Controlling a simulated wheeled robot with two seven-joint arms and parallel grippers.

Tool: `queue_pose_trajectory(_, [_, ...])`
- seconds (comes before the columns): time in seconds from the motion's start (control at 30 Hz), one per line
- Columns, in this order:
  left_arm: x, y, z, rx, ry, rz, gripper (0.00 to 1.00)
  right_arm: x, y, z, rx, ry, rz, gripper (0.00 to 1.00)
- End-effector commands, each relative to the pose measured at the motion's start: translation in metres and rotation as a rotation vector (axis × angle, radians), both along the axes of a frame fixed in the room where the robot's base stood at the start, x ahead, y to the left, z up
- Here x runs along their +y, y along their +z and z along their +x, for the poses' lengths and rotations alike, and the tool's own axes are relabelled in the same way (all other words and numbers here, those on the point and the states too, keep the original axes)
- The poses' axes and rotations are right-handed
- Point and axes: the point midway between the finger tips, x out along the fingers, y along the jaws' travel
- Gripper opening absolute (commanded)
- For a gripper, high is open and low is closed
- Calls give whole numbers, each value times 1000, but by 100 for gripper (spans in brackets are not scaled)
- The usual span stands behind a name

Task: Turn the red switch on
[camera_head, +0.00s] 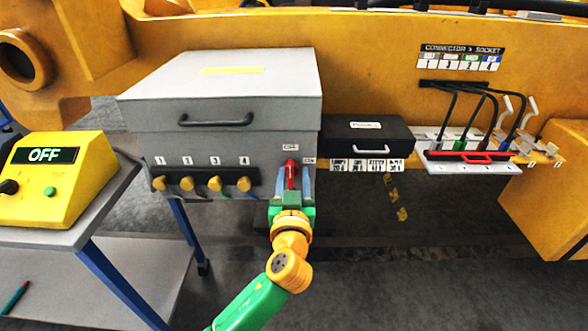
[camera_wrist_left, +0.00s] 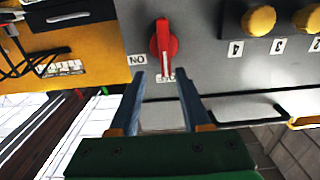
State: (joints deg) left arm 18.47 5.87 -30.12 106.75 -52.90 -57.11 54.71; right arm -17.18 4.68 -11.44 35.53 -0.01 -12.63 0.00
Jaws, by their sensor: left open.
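The red switch (camera_head: 291,172) is on the front of the grey box, at its right side. Its handle points up toward a small white label; an ON label sits to its right. In the left wrist view, which is upside down, the red switch (camera_wrist_left: 164,42) has its handle pointing toward the fingers, at a partly hidden label. My left gripper (camera_head: 292,190) is in front of the switch. Its blue-grey fingers (camera_wrist_left: 161,80) are open, one to each side of the handle's line, with nothing held. Whether they touch the switch cannot be told.
The grey box (camera_head: 220,115) has several yellow knobs (camera_head: 215,184) left of the switch. A yellow unit reading OFF (camera_head: 60,175) stands on a cart at left. A black box (camera_head: 367,137) and cables with connectors (camera_head: 470,115) are to the right.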

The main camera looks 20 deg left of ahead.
Motion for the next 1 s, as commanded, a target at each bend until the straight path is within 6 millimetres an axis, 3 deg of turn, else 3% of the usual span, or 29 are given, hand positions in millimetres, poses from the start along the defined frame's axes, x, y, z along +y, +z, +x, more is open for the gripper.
queue_pose_trajectory(0.13, [4,1,15,1,0,3,48,0,4,0,1,0,-1,94])
queue_pose_trajectory(0.37, [5,-1,18,2,-1,0,48,3,3,-1,1,-1,5,94])
queue_pose_trajectory(0.53, [5,-1,17,3,-2,1,4,4,3,-1,1,0,6,94])
queue_pose_trajectory(0.57, [5,-1,17,3,-1,1,0,4,3,-1,1,0,6,94])
queue_pose_trajectory(1.0, [3,-2,18,19,-1,48,0,1,3,-1,0,0,2,94])
